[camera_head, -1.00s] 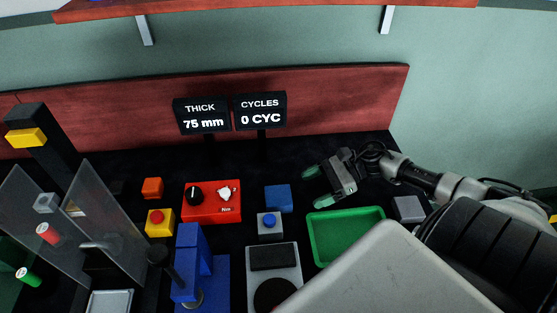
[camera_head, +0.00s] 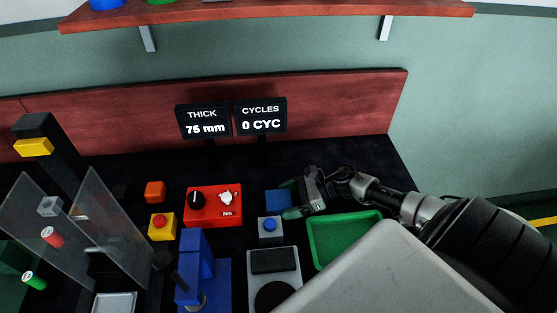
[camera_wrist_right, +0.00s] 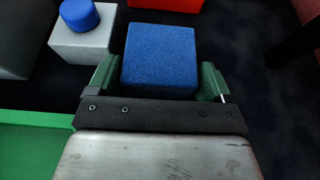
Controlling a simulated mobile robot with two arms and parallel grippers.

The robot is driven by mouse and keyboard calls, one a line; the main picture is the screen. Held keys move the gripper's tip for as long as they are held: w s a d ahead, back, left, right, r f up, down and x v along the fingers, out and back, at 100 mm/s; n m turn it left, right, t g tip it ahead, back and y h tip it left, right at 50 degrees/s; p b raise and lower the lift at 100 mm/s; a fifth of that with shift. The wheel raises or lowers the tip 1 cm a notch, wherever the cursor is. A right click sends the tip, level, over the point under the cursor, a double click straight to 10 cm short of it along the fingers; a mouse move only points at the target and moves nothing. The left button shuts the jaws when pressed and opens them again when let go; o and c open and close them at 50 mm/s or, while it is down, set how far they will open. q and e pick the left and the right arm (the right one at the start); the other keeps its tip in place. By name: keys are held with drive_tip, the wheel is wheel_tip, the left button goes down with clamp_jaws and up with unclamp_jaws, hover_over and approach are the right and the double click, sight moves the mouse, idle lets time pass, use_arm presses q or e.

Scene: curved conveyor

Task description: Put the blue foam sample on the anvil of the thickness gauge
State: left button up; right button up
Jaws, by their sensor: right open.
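The blue foam sample (camera_head: 277,201) is a blue block on the black bench, behind the grey box with a blue button. It also shows in the right wrist view (camera_wrist_right: 158,58). My right gripper (camera_head: 291,199) is open, with its green-tipped fingers on either side of the sample; in the wrist view (camera_wrist_right: 157,82) small gaps show beside it. A blue stand (camera_head: 190,262) with a round metal piece at its base may be the thickness gauge; I cannot tell for sure, and its anvil is not clearly visible. The THICK display (camera_head: 203,121) reads 75 mm. My left gripper is out of view.
A green tray (camera_head: 317,243) lies close to the right gripper. The grey button box (camera_head: 269,230), a red control box (camera_head: 213,206) and a yellow button box (camera_head: 162,226) stand nearby. Clear panels (camera_head: 118,230) rise at the left. The bench behind the sample is clear.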

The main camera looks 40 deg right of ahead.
drive_tip(key=shift+w+a+f, duration=0.1)
drive_tip(key=shift+w+a, duration=0.05)
drive_tip(key=shift+a, duration=0.1)
drive_tip(key=c, duration=0.6)
